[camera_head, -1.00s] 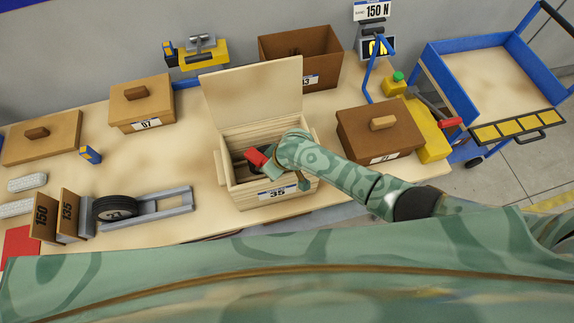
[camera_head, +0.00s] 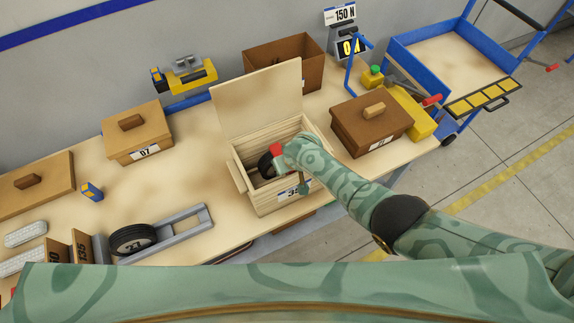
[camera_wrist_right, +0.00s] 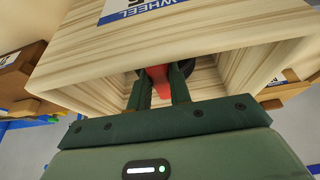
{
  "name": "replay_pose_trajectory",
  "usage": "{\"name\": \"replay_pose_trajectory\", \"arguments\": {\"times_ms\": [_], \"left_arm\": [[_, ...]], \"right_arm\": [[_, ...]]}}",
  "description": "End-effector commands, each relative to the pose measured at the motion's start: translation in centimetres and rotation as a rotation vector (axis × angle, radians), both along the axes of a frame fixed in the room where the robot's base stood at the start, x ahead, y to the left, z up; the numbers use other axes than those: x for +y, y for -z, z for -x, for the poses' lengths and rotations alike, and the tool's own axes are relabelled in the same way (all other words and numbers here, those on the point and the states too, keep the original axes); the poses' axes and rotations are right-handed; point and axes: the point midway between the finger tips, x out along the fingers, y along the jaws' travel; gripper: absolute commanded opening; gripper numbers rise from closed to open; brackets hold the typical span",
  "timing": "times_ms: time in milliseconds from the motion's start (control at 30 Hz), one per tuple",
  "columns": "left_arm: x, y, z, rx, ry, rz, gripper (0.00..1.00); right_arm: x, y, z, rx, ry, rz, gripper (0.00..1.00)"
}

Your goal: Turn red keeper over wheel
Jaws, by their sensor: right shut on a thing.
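The open wooden wheel box (camera_head: 272,199) stands on the table with its lid up; a label with "WHEEL" shows on it in the right wrist view (camera_wrist_right: 85,85). A dark wheel (camera_head: 265,166) is inside, partly hidden by my arm. My right gripper (camera_wrist_right: 159,84) reaches into the box from the front. It is shut on the red keeper (camera_wrist_right: 158,78), which shows between the two fingers, in front of the dark wheel (camera_wrist_right: 182,70). In the head view the red keeper (camera_head: 276,150) stands at the wheel's edge; its exact turn is hard to tell. My left gripper is not in view.
A second wheel (camera_head: 132,240) lies by a grey metal frame (camera_head: 180,233) at the front left. A brown lidded box (camera_head: 372,125) and a yellow fixture (camera_head: 412,112) stand to the right. A tan lidded box (camera_head: 138,130) is at left.

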Motion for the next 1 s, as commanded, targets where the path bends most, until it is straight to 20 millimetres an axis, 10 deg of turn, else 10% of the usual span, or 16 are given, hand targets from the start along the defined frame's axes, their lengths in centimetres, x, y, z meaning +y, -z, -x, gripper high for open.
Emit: {"name": "replay_pose_trajectory", "arguments": {"times_ms": [433,500,1000], "left_arm": [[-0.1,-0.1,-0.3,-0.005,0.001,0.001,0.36],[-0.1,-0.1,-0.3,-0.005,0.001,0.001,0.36],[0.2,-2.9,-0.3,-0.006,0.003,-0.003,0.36]], "right_arm": [[0.3,-0.2,-0.2,-0.005,0.013,-0.012,0.0],[0.3,-0.2,-0.2,-0.006,0.012,-0.012,0.29],[-0.3,-3.2,0.8,-0.003,0.01,-0.006,0.29]]}}
